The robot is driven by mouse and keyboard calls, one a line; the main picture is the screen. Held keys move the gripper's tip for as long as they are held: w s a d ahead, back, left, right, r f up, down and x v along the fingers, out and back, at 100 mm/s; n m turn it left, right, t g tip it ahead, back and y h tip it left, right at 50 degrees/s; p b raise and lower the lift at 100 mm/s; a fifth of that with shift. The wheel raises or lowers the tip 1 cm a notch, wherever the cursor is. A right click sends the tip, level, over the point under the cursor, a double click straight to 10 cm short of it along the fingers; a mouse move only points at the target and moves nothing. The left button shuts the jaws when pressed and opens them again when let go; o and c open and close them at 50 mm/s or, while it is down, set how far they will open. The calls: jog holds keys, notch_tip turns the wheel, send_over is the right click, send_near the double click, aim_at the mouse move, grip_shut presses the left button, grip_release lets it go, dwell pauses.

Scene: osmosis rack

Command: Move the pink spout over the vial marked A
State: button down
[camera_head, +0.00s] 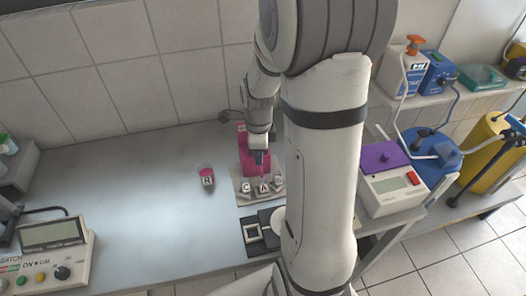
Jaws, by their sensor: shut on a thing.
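The pink spout (251,163) is a bright pink upright piece at the back of a small pale rack (245,199), in the middle of the bench. My gripper (260,157) points down at it and is shut on it; the fingertips are small and partly merge with the pink. Several lettered vials stand in a row at the rack's front. The vial marked A (263,188) is in the middle, with the vial marked C (246,188) to its left. Another vial (278,183) is to its right, its letter unclear. Which vial the spout's outlet is over cannot be told.
A cup marked R (207,179) with pink contents stands left of the rack. A dark square device (254,232) lies in front. A control box (53,246) sits front left; a scale with a purple top (388,175) is right. The bench's left middle is clear.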

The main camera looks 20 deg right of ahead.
jog(key=c, duration=1.6)
grip_release()
jog(key=shift+s, duration=0.1)
notch_tip(320, 180, up, 7)
jog(key=shift+r+b, duration=0.2)
jog(key=shift+b, duration=0.25)
jog(key=shift+r, duration=0.2)
jog(key=shift+r, duration=0.1)
jog(key=s+a+r+n+t, duration=0.1)
jog(key=s+a+r+n, duration=0.1)
jog(key=s+n, duration=0.2)
jog(key=s+a+r+n+t, duration=0.1)
jog(key=s+n, duration=0.4)
jog(key=n, duration=0.6)
jog(key=s+a+r+n+t, duration=0.1)
jog(key=s+a+r+n, duration=0.2)
jog(key=n, duration=0.5)
jog(key=shift+s+a+r, duration=0.1)
jog(key=shift+s+a, duration=0.65)
jog(key=shift+a, duration=0.1)
